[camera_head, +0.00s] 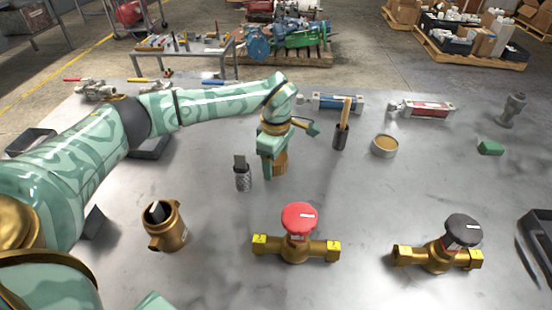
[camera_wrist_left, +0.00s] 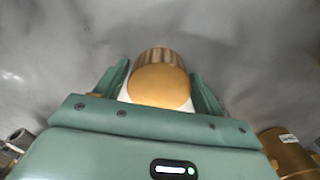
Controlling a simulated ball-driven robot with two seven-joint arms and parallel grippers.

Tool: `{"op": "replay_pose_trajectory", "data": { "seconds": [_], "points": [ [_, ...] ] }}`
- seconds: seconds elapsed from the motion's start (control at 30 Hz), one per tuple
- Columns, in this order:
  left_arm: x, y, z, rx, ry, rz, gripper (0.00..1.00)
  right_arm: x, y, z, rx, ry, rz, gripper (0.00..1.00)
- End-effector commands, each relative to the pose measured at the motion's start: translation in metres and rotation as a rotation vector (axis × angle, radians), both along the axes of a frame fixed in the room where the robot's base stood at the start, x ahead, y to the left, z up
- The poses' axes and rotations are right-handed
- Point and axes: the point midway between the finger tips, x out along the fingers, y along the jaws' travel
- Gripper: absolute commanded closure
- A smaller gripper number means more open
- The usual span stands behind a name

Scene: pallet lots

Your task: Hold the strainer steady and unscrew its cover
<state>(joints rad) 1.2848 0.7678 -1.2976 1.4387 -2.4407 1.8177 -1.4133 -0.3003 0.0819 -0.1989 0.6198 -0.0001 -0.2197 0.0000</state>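The strainer appears to be the brass body (camera_head: 170,232) at the front left, standing on the table with a dark piece in its upward opening. A ribbed brass cap (camera_head: 281,163), apparently the cover, is apart from it to the right. My left gripper (camera_head: 273,165) is over the cap from above. In the left wrist view the round cap (camera_wrist_left: 160,85) fills the space between the two fingers, which appear closed against its sides. Whether the cap touches the table is hard to tell. My right gripper does not show.
A red-handled valve (camera_head: 299,222) and a black-handled valve (camera_head: 460,232) lie in front. A round tin (camera_head: 385,147) and a brush (camera_head: 342,130) stand to the right.

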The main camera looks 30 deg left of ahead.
Motion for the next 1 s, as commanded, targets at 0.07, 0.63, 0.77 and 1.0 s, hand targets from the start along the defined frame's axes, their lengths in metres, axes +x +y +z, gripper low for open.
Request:
{"op": "replay_pose_trajectory", "data": {
  "seconds": [0.07, 0.63, 0.77, 1.0],
  "points": [
    [0.000, 0.000, 0.000, 0.000, 0.001, 0.000, 0.19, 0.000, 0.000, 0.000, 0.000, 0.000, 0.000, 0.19],
    [0.001, 0.000, 0.072, 0.001, -0.008, 0.001, 0.19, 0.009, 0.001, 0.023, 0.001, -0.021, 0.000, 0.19],
    [0.000, 0.000, 0.099, 0.000, -0.005, 0.001, 0.19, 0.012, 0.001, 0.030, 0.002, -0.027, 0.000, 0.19],
    [0.000, 0.000, 0.122, 0.000, 0.000, 0.000, 0.19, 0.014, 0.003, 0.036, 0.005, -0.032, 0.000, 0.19]
  ]
}}
